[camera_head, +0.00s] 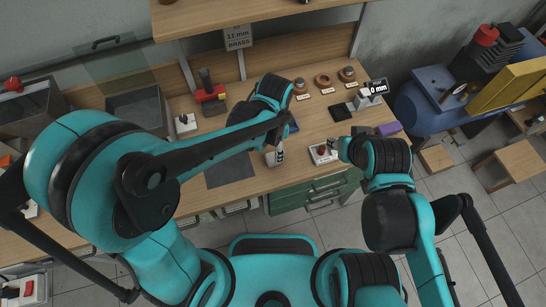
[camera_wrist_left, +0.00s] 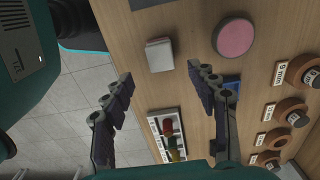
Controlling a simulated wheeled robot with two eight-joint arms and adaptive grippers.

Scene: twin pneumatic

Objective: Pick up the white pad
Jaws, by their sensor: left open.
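The white pad (camera_wrist_left: 160,54) is a small pale square block on the wooden bench, near its front edge. In the left wrist view it lies just beyond my left gripper (camera_wrist_left: 160,78), roughly between the lines of the two spread fingers, with nothing held. In the head view a small white patch (camera_head: 270,159), likely the pad, shows beside my left gripper (camera_head: 281,143), partly hidden by it. My right gripper (camera_head: 339,148) is small and dark beside the white tray, and its jaw opening is unclear.
A pink disc (camera_wrist_left: 235,36) lies beyond the pad. A white tray (camera_head: 322,153) with a red knob sits to the right. Labelled brown rings (camera_head: 323,80) stand farther back. A blue piece (camera_wrist_left: 231,84) lies behind one left finger. A dark mat (camera_head: 229,171) lies left.

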